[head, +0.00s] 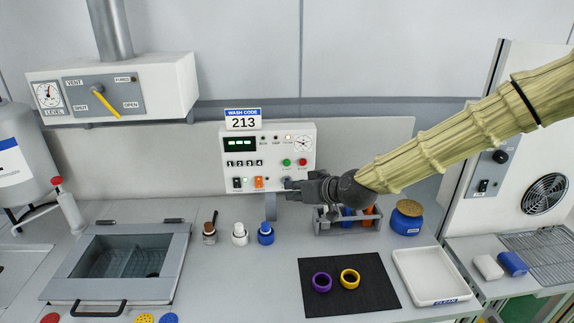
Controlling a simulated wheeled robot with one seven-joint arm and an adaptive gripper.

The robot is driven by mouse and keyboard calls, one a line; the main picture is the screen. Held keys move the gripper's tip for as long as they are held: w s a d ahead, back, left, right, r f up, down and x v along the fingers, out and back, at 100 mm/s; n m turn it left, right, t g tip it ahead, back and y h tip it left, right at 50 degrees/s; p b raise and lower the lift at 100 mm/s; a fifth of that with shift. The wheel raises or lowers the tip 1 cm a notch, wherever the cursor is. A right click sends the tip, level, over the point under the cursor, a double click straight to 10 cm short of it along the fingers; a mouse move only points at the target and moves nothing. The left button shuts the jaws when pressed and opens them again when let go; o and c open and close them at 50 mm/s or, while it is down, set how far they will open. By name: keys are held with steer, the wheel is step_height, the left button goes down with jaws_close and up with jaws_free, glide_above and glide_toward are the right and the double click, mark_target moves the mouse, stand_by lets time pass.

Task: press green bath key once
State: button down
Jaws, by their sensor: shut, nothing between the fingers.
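The white control panel (267,148) stands on the back of the bench with a lit green display (240,143). A round green key (286,162) is on its right half, beside a round red key (302,162). My gripper (290,187) is shut and empty. It points left in front of the panel's lower right corner, below the green key in the picture. I cannot tell how far its tips are from the panel. The green key is in plain view.
A "WASH CODE 213" sign (243,119) tops the panel. Small bottles, one of them blue (265,233), stand in front. A rack (350,222) is below my arm, and a blue jar (407,217) is to the right. A sunken basin (122,262) lies left.

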steer(key=w, duration=0.8)
steer(key=shift+w+b, duration=0.35)
steer(key=shift+w, duration=0.05)
steer(key=shift+w, duration=0.2)
stand_by(1.3)
steer(key=shift+w, duration=0.2)
steer(key=shift+w, duration=0.4)
stand_by(0.8)
steer(key=shift+s+b, duration=0.1)
steer(key=shift+b, duration=0.2)
steer(key=shift+s, duration=0.7)
steer(key=shift+s, duration=2.55)
